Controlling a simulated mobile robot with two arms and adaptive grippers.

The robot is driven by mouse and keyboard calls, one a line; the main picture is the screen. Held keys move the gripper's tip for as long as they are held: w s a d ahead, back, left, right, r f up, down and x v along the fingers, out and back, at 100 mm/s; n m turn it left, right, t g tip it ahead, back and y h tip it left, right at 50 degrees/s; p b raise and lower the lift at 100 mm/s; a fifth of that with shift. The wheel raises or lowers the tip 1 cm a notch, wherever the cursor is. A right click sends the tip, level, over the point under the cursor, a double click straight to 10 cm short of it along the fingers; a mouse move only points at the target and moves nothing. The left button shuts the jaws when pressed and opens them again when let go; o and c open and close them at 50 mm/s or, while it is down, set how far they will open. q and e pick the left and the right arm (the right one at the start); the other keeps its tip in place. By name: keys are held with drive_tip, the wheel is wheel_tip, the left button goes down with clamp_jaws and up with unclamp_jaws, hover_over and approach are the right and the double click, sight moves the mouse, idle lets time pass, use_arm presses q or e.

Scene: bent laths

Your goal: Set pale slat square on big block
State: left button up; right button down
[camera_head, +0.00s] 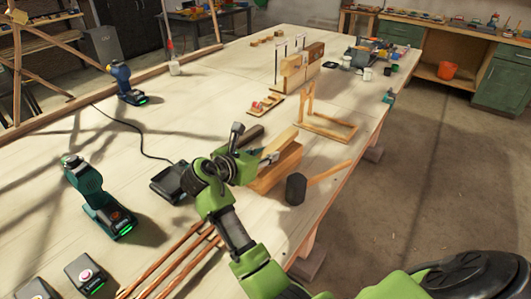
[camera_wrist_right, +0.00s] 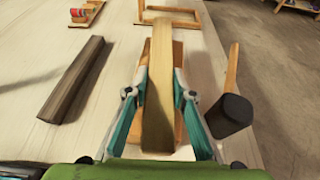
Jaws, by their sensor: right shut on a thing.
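The pale slat (camera_wrist_right: 159,95) runs lengthwise between the fingers of my right gripper (camera_wrist_right: 160,92) in the wrist view. The gripper is shut on it. The slat lies over the big block (camera_wrist_right: 177,58), an orange-brown wooden block whose edges show on both sides of it. I cannot tell whether slat and block touch. In the head view the slat (camera_head: 282,137) slopes up along the top of the block (camera_head: 277,173), and my right gripper (camera_head: 264,158) is at its near end. My left gripper is not in view.
A black-headed mallet (camera_wrist_right: 229,115) lies close to the right of the block. A dark slat (camera_wrist_right: 73,80) lies to the left. A wooden frame (camera_head: 330,128) stands farther back. A drill (camera_head: 97,198) stands at left. The table's right edge is near.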

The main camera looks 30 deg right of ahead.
drive_tip(key=shift+f, duration=0.3)
drive_tip(key=c, duration=1.6)
unclamp_jaws()
drive_tip(key=shift+c, duration=0.2)
